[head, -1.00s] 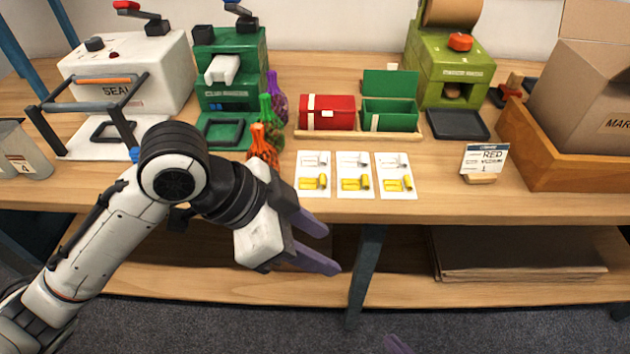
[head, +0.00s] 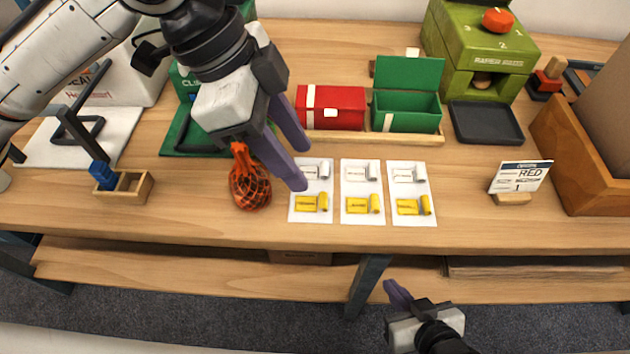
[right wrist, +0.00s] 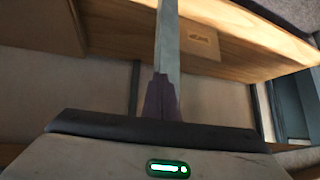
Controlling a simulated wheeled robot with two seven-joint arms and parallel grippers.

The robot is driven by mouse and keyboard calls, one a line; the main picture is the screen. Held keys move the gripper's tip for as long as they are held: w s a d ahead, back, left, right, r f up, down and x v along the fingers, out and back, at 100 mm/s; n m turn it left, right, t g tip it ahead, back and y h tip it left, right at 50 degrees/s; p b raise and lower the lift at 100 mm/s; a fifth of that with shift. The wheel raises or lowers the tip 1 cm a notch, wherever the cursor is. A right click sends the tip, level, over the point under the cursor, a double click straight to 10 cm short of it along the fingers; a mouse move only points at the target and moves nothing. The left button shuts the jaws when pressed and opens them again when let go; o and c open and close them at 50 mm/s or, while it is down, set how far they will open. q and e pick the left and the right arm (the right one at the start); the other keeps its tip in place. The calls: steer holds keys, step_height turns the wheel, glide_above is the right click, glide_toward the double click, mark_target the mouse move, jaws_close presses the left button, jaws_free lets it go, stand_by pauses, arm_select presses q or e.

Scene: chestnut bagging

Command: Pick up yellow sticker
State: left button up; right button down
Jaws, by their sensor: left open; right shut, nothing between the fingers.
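Three white cards lie in a row on the table, each with a white sticker above and a yellow sticker below. The yellow stickers are on the left card (head: 311,202), the middle card (head: 363,205) and the right card (head: 413,206). My left gripper (head: 297,165) is open and empty above the left card, its lower finger close to that card's upper left. It partly hides the table behind it. My right gripper (head: 398,292) is low in front of the table, shut and empty; its shut fingers (right wrist: 161,98) also show in the right wrist view.
An orange net bag (head: 249,187) stands left of the cards. Red (head: 330,108) and green (head: 407,110) boxes sit on a wooden tray behind them. A sign reading RED (head: 519,178) stands right. The table between the cards and the sign is clear.

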mark_target(311, 202)
arm_select(q)
steer(key=x, duration=0.4)
steer(key=shift+s+b, duration=0.35)
steer(key=b+x, duration=0.1)
steer(key=x, duration=0.4)
steer(key=shift+w+d+f, duration=0.1)
steer(key=shift+w+f, duration=0.05)
steer(key=shift+w, duration=0.05)
arm_select(e)
steer(key=shift+s+f, duration=0.6)
steer(key=shift+f, duration=0.15)
arm_select(q)
steer(key=c, duration=0.9)
jaws_close()
arm_select(e)
steer(key=shift+w, duration=0.1)
steer(key=shift+f, duration=0.15)
